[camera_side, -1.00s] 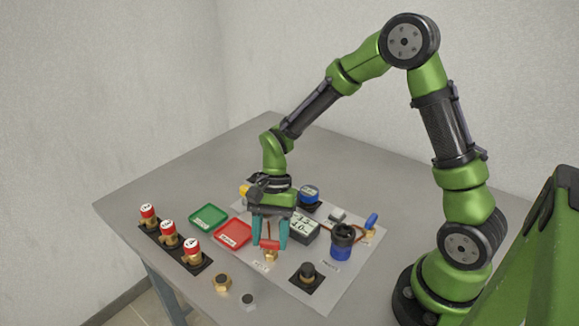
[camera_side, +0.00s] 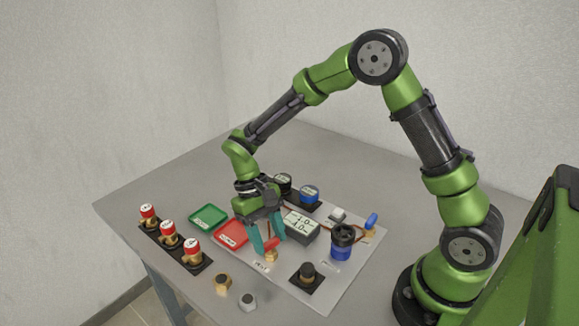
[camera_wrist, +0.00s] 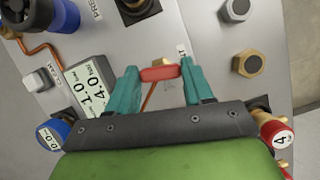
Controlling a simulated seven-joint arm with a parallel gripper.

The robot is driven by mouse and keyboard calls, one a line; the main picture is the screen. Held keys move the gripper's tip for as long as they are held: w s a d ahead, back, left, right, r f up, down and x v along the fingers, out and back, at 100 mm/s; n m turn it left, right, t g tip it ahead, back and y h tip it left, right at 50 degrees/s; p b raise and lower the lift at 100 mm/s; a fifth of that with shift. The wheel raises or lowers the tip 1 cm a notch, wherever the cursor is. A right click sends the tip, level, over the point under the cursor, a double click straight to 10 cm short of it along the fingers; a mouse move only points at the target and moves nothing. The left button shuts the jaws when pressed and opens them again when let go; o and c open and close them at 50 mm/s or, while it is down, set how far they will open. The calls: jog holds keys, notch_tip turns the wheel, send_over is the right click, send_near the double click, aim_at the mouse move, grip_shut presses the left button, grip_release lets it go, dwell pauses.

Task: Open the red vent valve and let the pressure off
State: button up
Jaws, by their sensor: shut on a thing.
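The red vent valve handle (camera_side: 270,243) sits on a brass body (camera_side: 271,256) near the front of the light panel. My gripper (camera_side: 268,240) is shut on the red handle, with one teal finger at each end of it. In the wrist view the red handle (camera_wrist: 159,73) spans the gap between the fingers of my gripper (camera_wrist: 160,82). The gripper leans, with its wrist to the upper left of the valve. A grey display box (camera_side: 300,224) stands behind the valve; in the wrist view its screen (camera_wrist: 91,90) seems to read 1.0 and 4.0.
A red tray (camera_side: 231,234) and a green tray (camera_side: 207,217) lie left of the valve. Several red-capped brass valves (camera_side: 168,232) stand on a dark strip. A brass nut (camera_side: 222,283) and a grey nut (camera_side: 248,301) lie in front. A blue-based knob (camera_side: 342,242) stands right.

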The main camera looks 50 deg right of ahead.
jog(key=shift+n+h, duration=0.4)
jog(key=shift+n, duration=0.7)
jog(key=o, duration=1)
jog(key=shift+o, duration=0.2)
jog(key=v, duration=1.7)
jog(key=shift+a, duration=0.1)
